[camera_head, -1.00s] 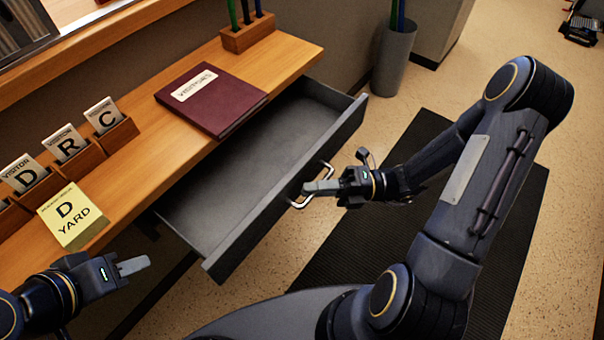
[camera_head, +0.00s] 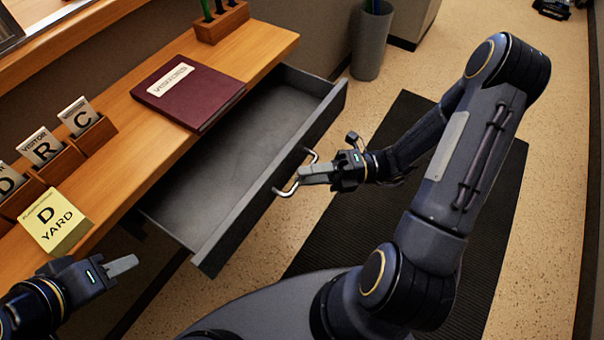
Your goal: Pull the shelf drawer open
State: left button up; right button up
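The grey shelf drawer (camera_head: 216,173) is pulled well out from under the wooden shelf (camera_head: 150,125), and its inside is empty where I can see it. A silver bar handle (camera_head: 287,190) is on its front. My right gripper (camera_head: 304,174) is at the handle, its fingers across the bar; they look closed together, but the view does not show clearly whether they grip it. My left gripper (camera_head: 130,265) is off to the lower left, in front of the shelf edge and touching nothing. Its fingers overlap in this view, so its opening is unclear.
A maroon visitors book (camera_head: 188,95), a yellow yard card block (camera_head: 56,222), a wooden card rack (camera_head: 70,155) and a pen holder (camera_head: 222,24) are on the shelf. A grey bin (camera_head: 371,45) stands behind the drawer. A black mat (camera_head: 400,130) covers the floor at right.

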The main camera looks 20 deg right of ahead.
jog(key=d, duration=0.6)
jog(key=shift+s+f, duration=0.4)
jog(key=shift+s, duration=0.05)
jog(key=shift+r, duration=0.1)
jog(key=s+r+n+t+h+p, duration=0.1)
jog(key=s+r+n+h+p, duration=0.2)
jog(key=n, duration=0.8)
jog(key=s+a+r+n+t+h+p, duration=0.1)
jog(key=s+r+n+h+p, duration=0.1)
jog(key=r+n+h, duration=0.5)
jog(key=s+r+n+t+h+p, duration=0.1)
jog(key=s+r+n+h+p, duration=0.2)
jog(key=r+n, duration=0.5)
jog(key=s+n+h, duration=0.1)
jog(key=n+h, duration=0.1)
jog(key=n, duration=0.6)
jog(key=shift+s+a+r+n+p, duration=0.15)
jog(key=shift+a+r+n+p, duration=0.1)
jog(key=shift+a+n+p, duration=0.1)
